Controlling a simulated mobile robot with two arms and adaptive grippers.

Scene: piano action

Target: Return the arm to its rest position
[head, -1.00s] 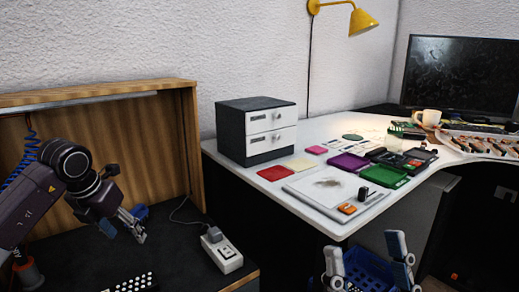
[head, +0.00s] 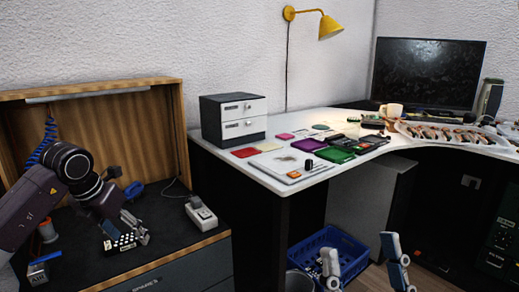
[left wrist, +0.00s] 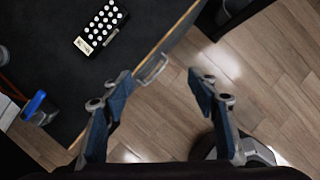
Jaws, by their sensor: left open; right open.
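My left gripper (head: 136,226) is open, with nothing seen between its fingers. In the head view it appears in front of the dark workbench top (head: 165,243). In the left wrist view my left gripper (left wrist: 160,76) has its fingers spread, with the bench's front edge and the wood floor below them. My right gripper (head: 362,266) is open and empty, in front of the blue crate at the lower right. My left arm (head: 40,200) reaches in from the left; most of my right arm is out of view.
A black block with white dots (left wrist: 101,24) lies on the bench. A power strip (head: 202,214) lies near its right side. The white desk (head: 275,168) holds a drawer box (head: 234,120), coloured trays and a monitor. A blue crate (head: 345,246) stands on the floor (left wrist: 275,95).

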